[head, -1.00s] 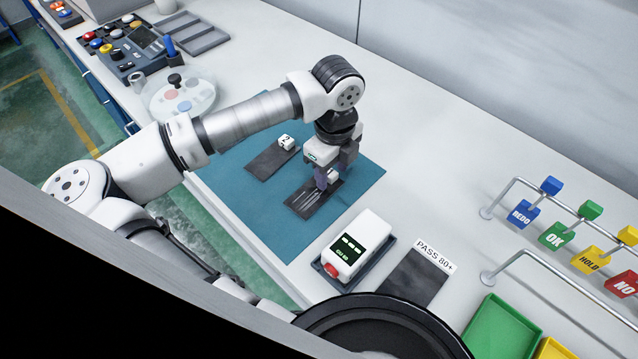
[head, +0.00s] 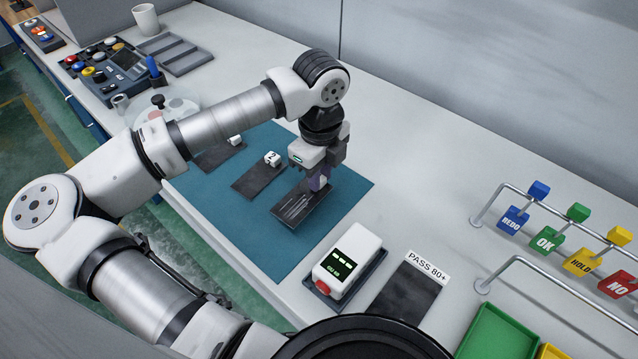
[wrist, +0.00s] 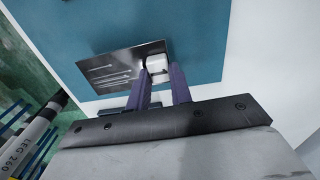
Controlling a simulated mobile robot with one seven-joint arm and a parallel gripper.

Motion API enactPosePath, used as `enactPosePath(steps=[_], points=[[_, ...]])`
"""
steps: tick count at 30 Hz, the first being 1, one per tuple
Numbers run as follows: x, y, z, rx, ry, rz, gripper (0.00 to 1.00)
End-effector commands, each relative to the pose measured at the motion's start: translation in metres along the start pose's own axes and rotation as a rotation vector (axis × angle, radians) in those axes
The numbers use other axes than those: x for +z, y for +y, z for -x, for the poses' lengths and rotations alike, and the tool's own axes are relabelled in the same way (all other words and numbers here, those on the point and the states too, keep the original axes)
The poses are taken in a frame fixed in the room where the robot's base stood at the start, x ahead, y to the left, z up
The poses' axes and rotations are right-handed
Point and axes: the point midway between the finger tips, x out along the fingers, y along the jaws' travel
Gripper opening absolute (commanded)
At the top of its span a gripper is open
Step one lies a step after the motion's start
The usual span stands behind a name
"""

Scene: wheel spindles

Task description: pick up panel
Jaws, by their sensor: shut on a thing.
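The panel (head: 296,207) is a dark, thin plate with pale tool-like streaks, and it is at the right part of the teal mat (head: 268,250). A small white block stands at its far right end. In the wrist view the panel (wrist: 105,68) shows beyond my fingers, with the white block (wrist: 156,62) at its near end. My gripper (head: 318,184) has purple fingers and is shut on the panel's block; the fingers also show in the wrist view (wrist: 160,84). The panel looks slightly raised, but the gap under it is hard to see.
Two similar dark panels with white blocks lie left of it, one marked 2 (head: 258,180). A white display device (head: 347,260) stands in front, beside a dark pad labelled PASS 80+ (head: 408,290). Rails with coloured tags (head: 545,240) and a green tray (head: 495,335) are right.

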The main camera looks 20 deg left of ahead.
Motion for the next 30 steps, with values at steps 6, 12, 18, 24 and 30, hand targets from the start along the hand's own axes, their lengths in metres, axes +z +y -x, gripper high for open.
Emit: enactPosePath(steps=[6,12,18,24,30], points=[[0.001,-0.001,0.051,-0.002,-0.006,0.002,0.0],[0.001,-0.001,0.102,-0.001,-0.005,0.002,0.0],[0.0,-0.001,0.139,-0.002,-0.002,0.0,0.0],[0.0,0.0,0.161,0.0,-0.002,0.001,0.0],[0.0,0.0,0.15,0.0,0.0,0.0,0.0]])
